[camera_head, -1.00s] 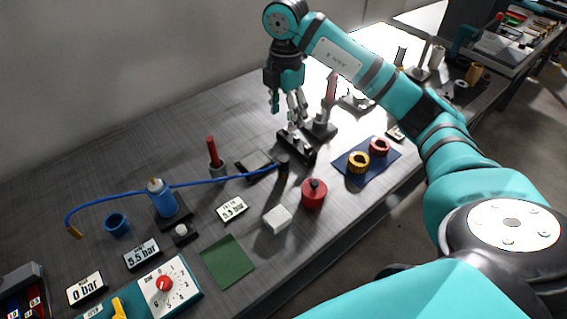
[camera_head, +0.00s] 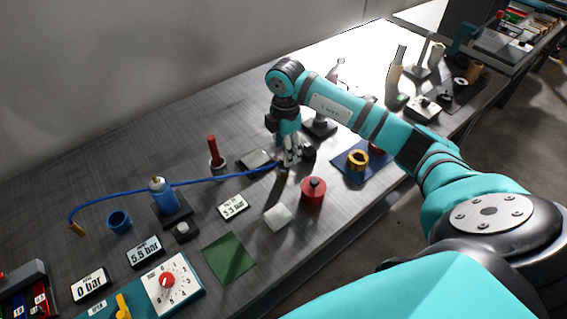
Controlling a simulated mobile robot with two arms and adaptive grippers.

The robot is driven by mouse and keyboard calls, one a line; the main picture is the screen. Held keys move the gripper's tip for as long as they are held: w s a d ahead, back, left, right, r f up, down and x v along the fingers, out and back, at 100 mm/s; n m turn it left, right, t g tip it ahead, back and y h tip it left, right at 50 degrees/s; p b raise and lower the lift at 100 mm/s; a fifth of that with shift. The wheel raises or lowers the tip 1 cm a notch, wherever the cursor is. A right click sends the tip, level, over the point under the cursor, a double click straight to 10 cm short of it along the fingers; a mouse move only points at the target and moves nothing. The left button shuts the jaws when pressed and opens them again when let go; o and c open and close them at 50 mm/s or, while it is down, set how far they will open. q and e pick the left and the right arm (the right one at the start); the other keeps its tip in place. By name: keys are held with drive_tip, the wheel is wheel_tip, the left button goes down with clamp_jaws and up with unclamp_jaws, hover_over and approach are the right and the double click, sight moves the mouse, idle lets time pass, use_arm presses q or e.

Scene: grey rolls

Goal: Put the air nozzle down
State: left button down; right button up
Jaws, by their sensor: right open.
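A blue hose (camera_head: 222,179) runs across the grey bench, passing at the blue bottle. At its right end is a small dark upright piece (camera_head: 283,175), apparently the air nozzle, partly hidden by my gripper. A brass-coloured tip (camera_head: 77,229) is on the hose's left end. My right gripper (camera_head: 287,163) points down at the dark piece's top, with its fingers open around or just beside it; I cannot tell which. My left gripper is not in view.
A red round container (camera_head: 313,191) and a white block (camera_head: 278,217) stand close in front. The blue bottle (camera_head: 162,197) and a pressure dial (camera_head: 171,284) are on the left.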

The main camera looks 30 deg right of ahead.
drive_tip(key=f, duration=0.3)
drive_tip(key=f+p, duration=0.1)
drive_tip(key=f, duration=0.1)
drive_tip(key=shift+w+a, duration=0.1)
drive_tip(key=shift+w, duration=0.15)
drive_tip(key=shift+r, duration=0.1)
clamp_jaws()
